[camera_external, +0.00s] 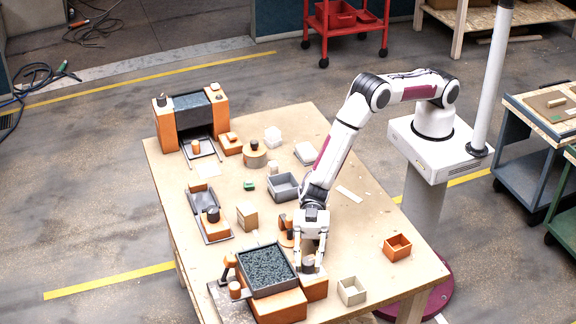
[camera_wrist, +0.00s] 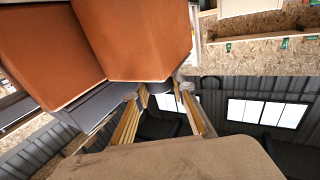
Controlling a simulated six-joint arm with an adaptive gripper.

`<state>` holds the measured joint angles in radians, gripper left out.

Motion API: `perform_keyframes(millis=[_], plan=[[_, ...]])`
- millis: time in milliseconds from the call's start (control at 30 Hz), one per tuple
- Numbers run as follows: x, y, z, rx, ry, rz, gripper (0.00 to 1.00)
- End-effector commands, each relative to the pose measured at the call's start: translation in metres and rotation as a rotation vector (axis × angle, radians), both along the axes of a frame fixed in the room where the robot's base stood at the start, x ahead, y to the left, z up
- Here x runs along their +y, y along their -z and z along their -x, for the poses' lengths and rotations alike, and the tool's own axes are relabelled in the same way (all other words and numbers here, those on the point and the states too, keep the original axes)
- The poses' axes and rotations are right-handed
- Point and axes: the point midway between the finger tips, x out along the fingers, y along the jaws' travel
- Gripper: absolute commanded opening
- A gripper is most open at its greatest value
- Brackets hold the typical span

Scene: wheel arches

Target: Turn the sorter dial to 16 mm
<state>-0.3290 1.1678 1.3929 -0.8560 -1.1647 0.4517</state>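The sorter (camera_external: 270,300) is an orange unit at the near end of the table, topped by a dark tray full of grey gravel. A dark round knob (camera_external: 308,262), which looks like the dial, sits on the orange block (camera_external: 315,288) at its right. My gripper (camera_external: 308,266) points down over this block with a finger on either side of the knob. In the wrist view the two fingertips (camera_wrist: 160,92) are apart, with a dark rounded part between them. I cannot tell whether they touch it. The dial's marks and setting are not readable.
An open pale box (camera_external: 352,291) and an orange box (camera_external: 397,247) stand to the right of the sorter. A larger orange unit (camera_external: 165,130) stands at the far left corner.

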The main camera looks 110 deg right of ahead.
Motion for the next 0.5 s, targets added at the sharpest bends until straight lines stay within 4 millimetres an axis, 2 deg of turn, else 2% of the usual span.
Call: perform_keyframes(millis=[500], plan=[[0.0008, -0.0013, -0.0012, -0.002, -0.113, -0.004, 0.03]])
